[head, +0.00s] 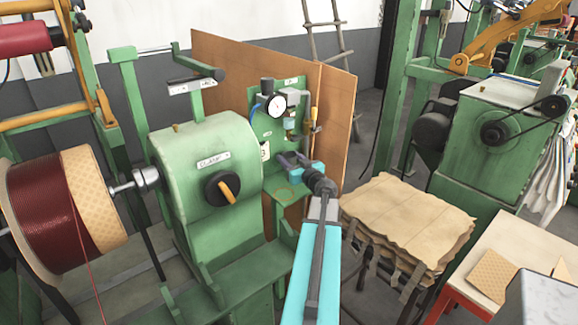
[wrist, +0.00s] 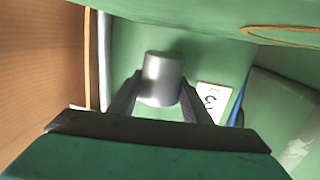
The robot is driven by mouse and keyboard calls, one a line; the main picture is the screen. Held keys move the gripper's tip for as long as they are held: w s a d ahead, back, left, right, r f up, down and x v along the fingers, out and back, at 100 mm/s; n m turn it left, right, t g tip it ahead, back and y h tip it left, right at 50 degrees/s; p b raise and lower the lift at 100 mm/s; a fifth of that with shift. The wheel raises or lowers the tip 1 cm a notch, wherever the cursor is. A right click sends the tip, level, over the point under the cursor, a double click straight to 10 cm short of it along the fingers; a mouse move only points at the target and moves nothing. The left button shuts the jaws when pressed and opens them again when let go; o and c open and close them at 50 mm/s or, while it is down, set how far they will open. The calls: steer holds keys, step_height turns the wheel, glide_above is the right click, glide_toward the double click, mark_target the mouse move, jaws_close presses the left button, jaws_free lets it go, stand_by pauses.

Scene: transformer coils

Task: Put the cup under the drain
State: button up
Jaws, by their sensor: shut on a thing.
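A small grey metal cup (wrist: 163,80) is held between the two fingers of my gripper (wrist: 161,95) in the wrist view. My gripper (head: 286,161) also shows in the head view, in front of the green panel (head: 273,181) below the gauge; the cup is not clearly made out there. Pipe fittings (head: 291,124) hang on the panel to the right of the gauge, above my gripper. I cannot tell for sure which part is the drain. No drain outlet shows in the wrist view.
A dial gauge (head: 276,106) sits on the panel, with a label marked 3 (wrist: 211,98) nearby. A brown board (head: 335,120) rises behind. Stacked brown sheets (head: 408,222) lie to the right.

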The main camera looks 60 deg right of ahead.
step_height(320, 180, down, 2)
steer(key=shift+w+d+f, duration=0.1)
steer(key=shift+w+f, duration=0.1)
steer(key=shift+f, duration=0.35)
steer(key=shift+f, duration=0.15)
steer(key=o, duration=1.1)
steer(key=shift+c, duration=0.2)
steer(key=shift+r, duration=0.2)
steer(key=shift+b+v, duration=0.6)
steer(key=shift+v, duration=5.45)
steer(key=shift+f, duration=0.1)
